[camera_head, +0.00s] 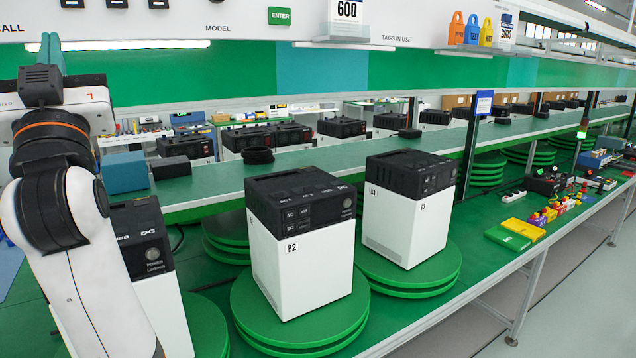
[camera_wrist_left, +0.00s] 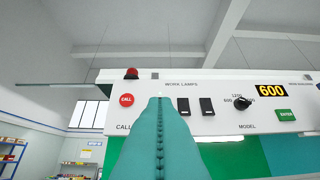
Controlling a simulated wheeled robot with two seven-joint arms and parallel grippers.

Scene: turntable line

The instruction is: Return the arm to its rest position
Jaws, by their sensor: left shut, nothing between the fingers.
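My left arm comes in from the left edge in the head view, with its forearm upright in front of the nearest unit. My left gripper (camera_head: 50,50) points upward, its teal fingers in front of the white control panel (camera_head: 240,22). In the left wrist view the two fingers (camera_wrist_left: 160,103) are pressed together with nothing between them. They overlap the panel between the red CALL button (camera_wrist_left: 127,100) and the black work lamp switches (camera_wrist_left: 199,106). I cannot tell whether they touch the panel. My right gripper is not in view.
White units with black tops stand on green turntables; one is labelled B2 (camera_head: 300,260), another (camera_head: 405,220) stands to its right. A partly hidden unit (camera_head: 145,240) is close behind my left arm. Small coloured parts (camera_head: 550,212) lie on the bench at right.

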